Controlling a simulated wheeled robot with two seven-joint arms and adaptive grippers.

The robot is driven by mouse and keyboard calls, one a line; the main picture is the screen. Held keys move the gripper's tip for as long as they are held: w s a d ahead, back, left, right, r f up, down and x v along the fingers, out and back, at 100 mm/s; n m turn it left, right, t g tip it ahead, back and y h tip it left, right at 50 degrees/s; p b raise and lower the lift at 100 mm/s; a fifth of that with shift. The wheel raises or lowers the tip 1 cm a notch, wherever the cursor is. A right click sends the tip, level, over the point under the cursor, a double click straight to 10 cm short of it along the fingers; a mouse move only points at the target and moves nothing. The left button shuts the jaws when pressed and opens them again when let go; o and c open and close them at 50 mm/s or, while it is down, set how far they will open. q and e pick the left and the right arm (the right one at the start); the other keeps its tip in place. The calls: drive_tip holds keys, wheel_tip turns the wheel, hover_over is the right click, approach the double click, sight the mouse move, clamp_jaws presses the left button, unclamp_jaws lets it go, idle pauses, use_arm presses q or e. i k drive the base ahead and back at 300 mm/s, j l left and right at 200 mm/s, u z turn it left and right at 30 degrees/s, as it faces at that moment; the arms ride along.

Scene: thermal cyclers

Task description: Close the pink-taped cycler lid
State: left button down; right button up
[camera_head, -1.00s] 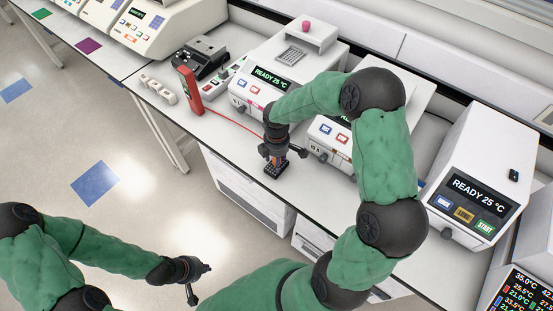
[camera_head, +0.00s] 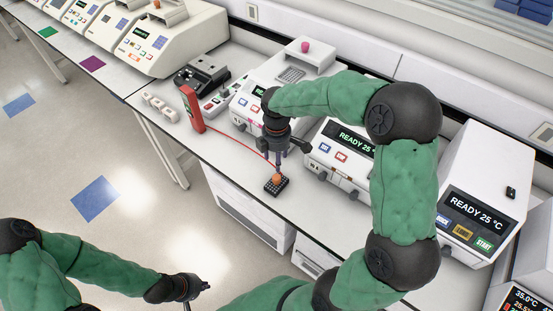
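The pink-taped cycler (camera_head: 279,103) is a white box on the bench, with a bit of pink tape on its front, partly hidden by my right arm. Its lid (camera_head: 306,55), with a pink knob (camera_head: 305,47) on top, sits back, and the grey well block (camera_head: 291,75) is exposed. My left gripper (camera_head: 197,295) is low at the bottom, away from the bench, fingers apart and empty, partly cut off.
A second cycler (camera_head: 340,150) reading READY stands to the right, partly behind my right arm. Another (camera_head: 475,215) stands farther right. A red handheld device (camera_head: 192,110) with a red cable stands left of the pink-taped cycler. White small blocks (camera_head: 160,107) lie left of it.

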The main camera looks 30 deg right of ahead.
sight(321, 55)
drive_tip(key=z, duration=1.3)
